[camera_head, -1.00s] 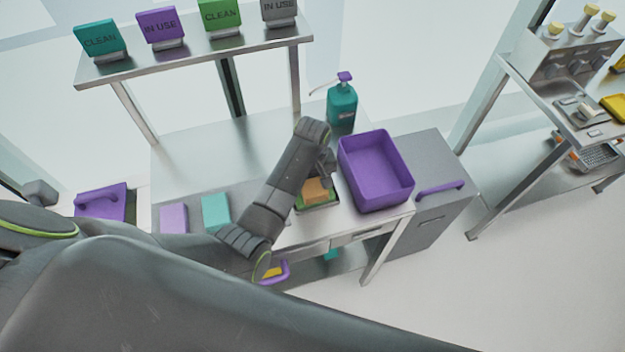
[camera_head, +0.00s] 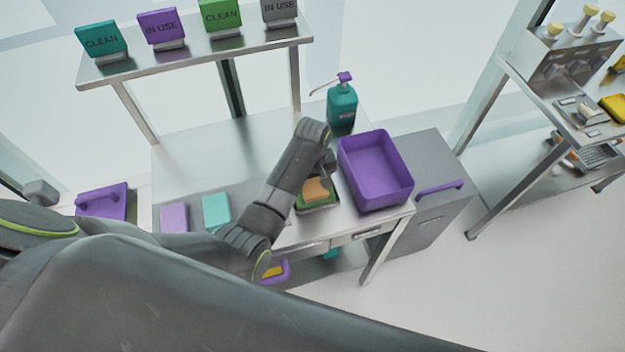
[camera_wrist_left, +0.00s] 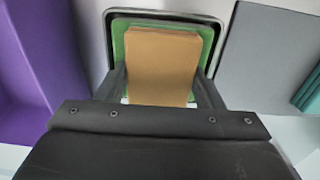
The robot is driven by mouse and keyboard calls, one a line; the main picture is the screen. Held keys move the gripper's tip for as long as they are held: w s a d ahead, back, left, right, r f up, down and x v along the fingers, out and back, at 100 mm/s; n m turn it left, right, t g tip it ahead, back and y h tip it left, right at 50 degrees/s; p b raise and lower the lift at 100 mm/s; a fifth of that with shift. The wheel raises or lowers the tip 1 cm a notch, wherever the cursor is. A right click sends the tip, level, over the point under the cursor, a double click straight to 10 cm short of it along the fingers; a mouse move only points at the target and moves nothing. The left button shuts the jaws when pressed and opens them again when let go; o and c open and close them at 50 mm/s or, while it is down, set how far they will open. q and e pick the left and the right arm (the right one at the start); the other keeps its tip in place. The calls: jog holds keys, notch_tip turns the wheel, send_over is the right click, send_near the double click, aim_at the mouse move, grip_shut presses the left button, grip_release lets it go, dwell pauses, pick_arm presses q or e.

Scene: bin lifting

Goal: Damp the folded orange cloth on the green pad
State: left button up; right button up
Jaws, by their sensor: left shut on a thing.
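The folded orange cloth (camera_head: 316,189) is at the green pad (camera_head: 330,204) on the steel table, left of the purple tub. In the left wrist view the cloth (camera_wrist_left: 162,62) lies between the two fingers of my left gripper (camera_wrist_left: 163,88), and the green pad (camera_wrist_left: 119,42) shows around it inside a dark-rimmed tray. My left gripper (camera_head: 322,176) is shut on the cloth. Whether the cloth touches the pad or is just above it, I cannot tell. The arm hides part of the pad in the head view. My right gripper is not in view.
A purple tub (camera_head: 376,170) stands right of the pad, with a teal pump bottle (camera_head: 341,105) behind. Lilac (camera_head: 174,217) and teal (camera_head: 216,210) blocks lie to the left. A shelf (camera_head: 200,56) with several signs stands over the table's back. The table's back left is clear.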

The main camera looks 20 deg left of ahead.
aim_at(312, 182)
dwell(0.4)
pick_arm(q)
jog(key=shift+r, duration=3.5)
jog(key=shift+f, duration=0.1)
